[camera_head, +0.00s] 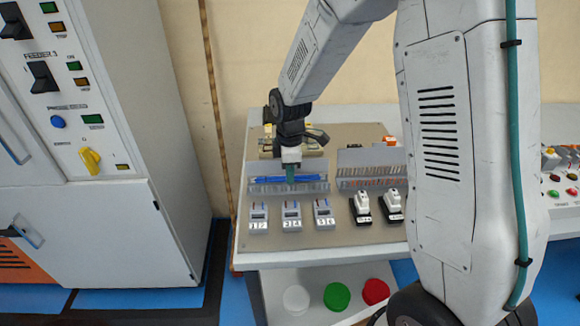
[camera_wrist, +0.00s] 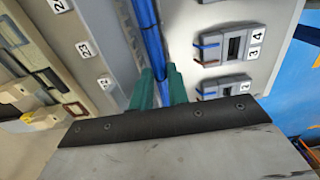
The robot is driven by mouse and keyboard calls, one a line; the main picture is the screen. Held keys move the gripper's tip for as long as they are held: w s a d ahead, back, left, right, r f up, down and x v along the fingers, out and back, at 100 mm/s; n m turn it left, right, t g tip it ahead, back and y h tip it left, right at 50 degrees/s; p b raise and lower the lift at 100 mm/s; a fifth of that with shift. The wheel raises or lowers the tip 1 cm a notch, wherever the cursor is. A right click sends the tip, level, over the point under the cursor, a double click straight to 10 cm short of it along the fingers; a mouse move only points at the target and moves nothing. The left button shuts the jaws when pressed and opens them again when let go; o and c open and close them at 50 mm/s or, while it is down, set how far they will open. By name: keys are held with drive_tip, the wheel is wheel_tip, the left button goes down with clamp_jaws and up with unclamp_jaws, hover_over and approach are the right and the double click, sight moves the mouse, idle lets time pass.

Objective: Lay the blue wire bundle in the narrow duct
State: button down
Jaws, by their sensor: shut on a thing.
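The blue wire bundle (camera_head: 268,178) runs left to right along the narrow grey slotted duct (camera_head: 283,187) on the panel. It shows above the duct's front wall; I cannot tell whether it rests on the duct floor. My gripper (camera_head: 290,176) points down at the bundle's middle and is shut on it. In the wrist view, the green fingers of my gripper (camera_wrist: 160,86) stand on both sides of the blue bundle (camera_wrist: 150,32). The slotted duct wall (camera_wrist: 128,30) runs alongside, to the left. The bundle's near end is hidden behind the gripper body.
A second duct (camera_head: 372,176) with reddish contents is at the right. Several numbered terminal modules (camera_head: 291,216) stand in front, with two black-and-white devices (camera_head: 361,207) beside them. Beige fittings (camera_head: 312,147) lie behind. A grey cabinet (camera_head: 100,150) stands at the left.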

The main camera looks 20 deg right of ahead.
drive_tip(key=shift+f, duration=0.1)
drive_tip(key=c, duration=1.3)
unclamp_jaws()
wheel_tip(320, 180, up, 8)
drive_tip(key=shift+f, duration=0.1)
